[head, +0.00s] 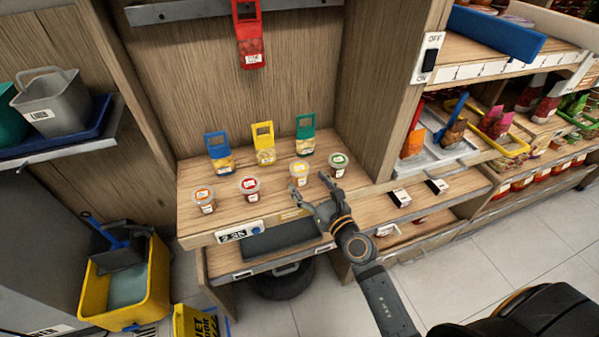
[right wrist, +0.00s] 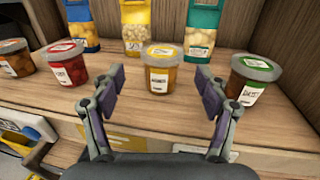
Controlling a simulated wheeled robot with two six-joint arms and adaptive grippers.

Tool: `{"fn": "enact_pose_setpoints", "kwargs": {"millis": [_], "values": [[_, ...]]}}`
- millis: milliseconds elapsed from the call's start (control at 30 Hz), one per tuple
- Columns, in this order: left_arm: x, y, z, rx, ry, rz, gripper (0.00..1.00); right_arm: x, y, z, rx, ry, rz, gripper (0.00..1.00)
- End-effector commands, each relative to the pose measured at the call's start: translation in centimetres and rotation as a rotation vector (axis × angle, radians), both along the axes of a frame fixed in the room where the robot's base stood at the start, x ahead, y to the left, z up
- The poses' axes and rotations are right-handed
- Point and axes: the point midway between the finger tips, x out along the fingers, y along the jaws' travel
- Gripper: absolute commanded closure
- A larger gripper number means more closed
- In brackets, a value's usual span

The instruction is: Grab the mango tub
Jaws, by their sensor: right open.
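Several small tubs stand in a row on the wooden shelf. The tub with the yellow-orange lid (head: 299,174), apparently the mango tub, also shows upright in the middle of the right wrist view (right wrist: 158,69); its label is too small to read surely. My right gripper (head: 311,188) is open and empty at the shelf's front edge, just in front of this tub. In the right wrist view its fingers (right wrist: 161,80) stand wide on either side of the tub, with gaps to it. My left gripper is not in view.
A green-lidded tub (right wrist: 257,73) stands close to the right finger. A red-lidded tub (right wrist: 67,63) and an orange-lidded tub (head: 204,200) stand to the left. Blue, yellow (head: 263,144) and green packs stand behind. A wooden side wall (head: 385,90) bounds the shelf at right.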

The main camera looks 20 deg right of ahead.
Motion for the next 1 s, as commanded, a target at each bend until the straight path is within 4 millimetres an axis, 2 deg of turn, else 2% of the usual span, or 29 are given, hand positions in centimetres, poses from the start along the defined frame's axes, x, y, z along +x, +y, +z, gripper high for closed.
{"fn": "enact_pose_setpoints", "kwargs": {"millis": [233,500,767,1000], "values": [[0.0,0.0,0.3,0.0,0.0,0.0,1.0,1.2,0.2,0.2,0.001,-0.001,0.0,0.25],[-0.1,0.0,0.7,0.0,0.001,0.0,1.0,5.4,0.9,0.4,0.004,-0.001,-0.001,0.25],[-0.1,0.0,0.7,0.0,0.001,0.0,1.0,5.8,1.0,0.3,0.003,0.001,-0.001,0.25],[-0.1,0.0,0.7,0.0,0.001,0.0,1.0,5.8,1.0,0.3,0.003,0.001,-0.001,0.56]]}}
